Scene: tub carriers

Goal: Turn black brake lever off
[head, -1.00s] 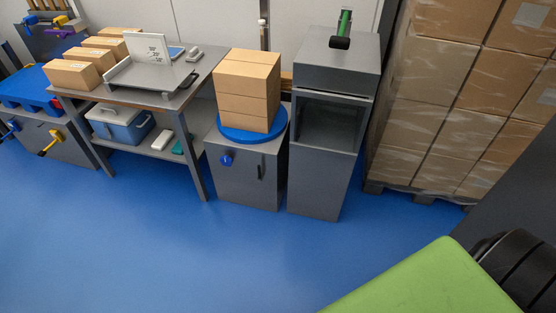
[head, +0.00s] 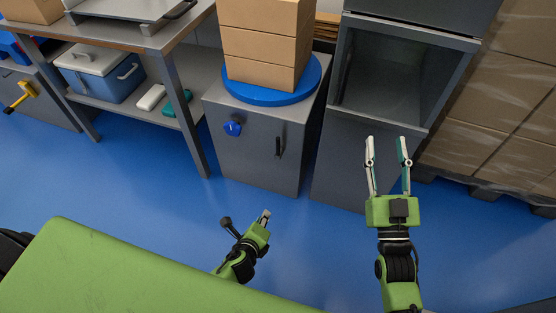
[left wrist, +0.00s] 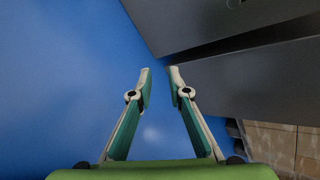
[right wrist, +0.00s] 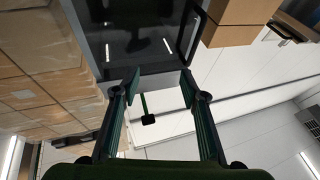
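A black lever (head: 278,146) hangs upright on the front of the grey cabinet (head: 250,165) under the blue turntable (head: 272,84). A blue knob (head: 232,128) is to its left. I take this lever to be the brake lever. My left gripper (head: 266,214) is below and in front of the cabinet, apart from the lever. The left wrist view shows its fingers (left wrist: 160,74) part open and empty, with dark grey panels beyond. My right gripper (head: 386,140) is open and empty, in front of the open-fronted grey cabinet; its fingers show in the right wrist view (right wrist: 159,78).
Stacked cartons (head: 262,45) stand on the turntable. The open-fronted cabinet (head: 365,160) is to the right, then wrapped cartons (head: 500,130) on a pallet. A workbench (head: 185,90) with a blue cooler (head: 103,78) is left. A green bar with a black end (right wrist: 148,118) shows in the right wrist view.

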